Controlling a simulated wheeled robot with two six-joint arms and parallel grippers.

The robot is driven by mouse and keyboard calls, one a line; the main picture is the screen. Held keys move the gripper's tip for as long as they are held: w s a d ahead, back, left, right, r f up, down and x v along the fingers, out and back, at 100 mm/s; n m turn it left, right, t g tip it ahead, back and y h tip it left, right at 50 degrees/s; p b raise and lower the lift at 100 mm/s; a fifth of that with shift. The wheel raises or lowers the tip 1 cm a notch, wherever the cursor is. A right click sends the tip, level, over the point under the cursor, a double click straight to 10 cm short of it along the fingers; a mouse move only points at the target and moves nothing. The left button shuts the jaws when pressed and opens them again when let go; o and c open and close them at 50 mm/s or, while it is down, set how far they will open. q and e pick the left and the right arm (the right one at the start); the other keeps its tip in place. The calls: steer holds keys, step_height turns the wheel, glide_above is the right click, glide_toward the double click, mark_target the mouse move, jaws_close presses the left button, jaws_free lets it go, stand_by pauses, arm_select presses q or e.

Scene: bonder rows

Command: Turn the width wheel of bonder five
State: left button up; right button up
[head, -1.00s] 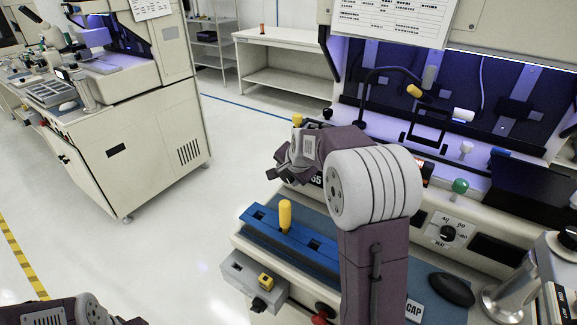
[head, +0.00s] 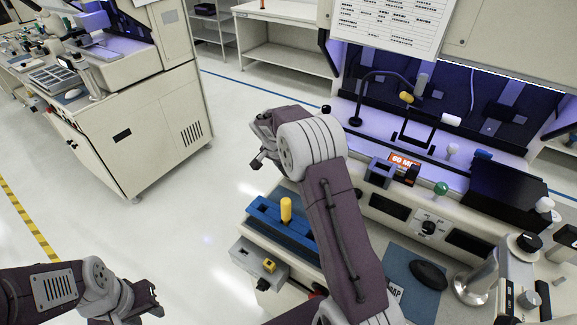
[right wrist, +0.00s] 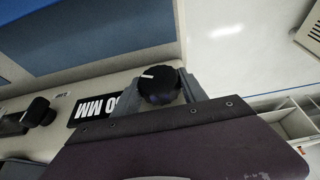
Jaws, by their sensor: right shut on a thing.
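The width wheel (right wrist: 158,84) is a black ribbed knob with a white pointer mark, seen in the right wrist view. My right gripper (right wrist: 156,98) is shut on it, with grey finger parts at either side. A black plate (right wrist: 95,108) ending in "0 MM" lies beside it, upside down in this view. In the head view my right arm hides the wheel, and its fingertips are hard to make out. My left gripper (head: 154,298) is open and empty at the lower left, over the floor.
The machine's front carries a blue rail (head: 264,222) with a yellow handle (head: 286,210), a green knob (head: 441,188) and a dial (head: 428,228). A black mouse (head: 428,274) lies on a mat. Another machine (head: 140,130) stands at left. Floor between is clear.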

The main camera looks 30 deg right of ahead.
stand_by(0.4)
steer(key=o, duration=1.4)
steer(key=shift+c, duration=0.2)
steer(key=shift+r, duration=0.1)
steer(key=v, duration=0.9)
